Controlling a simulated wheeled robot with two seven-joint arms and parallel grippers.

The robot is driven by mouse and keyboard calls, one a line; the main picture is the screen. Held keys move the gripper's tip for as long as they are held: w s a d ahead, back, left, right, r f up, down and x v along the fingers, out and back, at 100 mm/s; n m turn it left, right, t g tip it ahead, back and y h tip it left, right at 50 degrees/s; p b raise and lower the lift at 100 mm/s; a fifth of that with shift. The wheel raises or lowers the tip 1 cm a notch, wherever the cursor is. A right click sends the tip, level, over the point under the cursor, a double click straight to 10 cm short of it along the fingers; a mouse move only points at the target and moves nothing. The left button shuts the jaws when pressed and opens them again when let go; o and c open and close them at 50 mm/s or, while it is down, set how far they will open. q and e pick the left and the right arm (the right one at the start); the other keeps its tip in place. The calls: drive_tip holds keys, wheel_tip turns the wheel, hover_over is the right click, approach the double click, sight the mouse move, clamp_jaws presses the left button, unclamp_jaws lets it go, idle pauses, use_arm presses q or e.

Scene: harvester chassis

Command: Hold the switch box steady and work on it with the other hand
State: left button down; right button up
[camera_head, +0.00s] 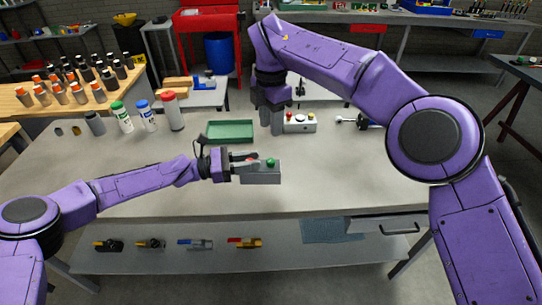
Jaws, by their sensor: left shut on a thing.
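A grey switch box (262,175) with a green button and a bit of red on top is at the front middle of the workbench. My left gripper (240,167) reaches it from the left and is shut on its left end, which the gripper partly hides. My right gripper (272,122) points down behind the held box, apart from it. Its fingers are too small and dark to tell whether they are open. A second light-grey box (300,124) with red and yellow buttons stands just right of my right gripper.
A green tray (230,132) lies left of my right gripper. Spray cans and bottles (172,112) stand at the bench's left. A metal joystick-like part (358,122) lies to the right. Several hand tools (200,244) rest on the lower shelf.

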sight(271, 160)
wheel_tip(271, 160, down, 12)
drive_tip(key=shift+r, duration=0.1)
clamp_jaws()
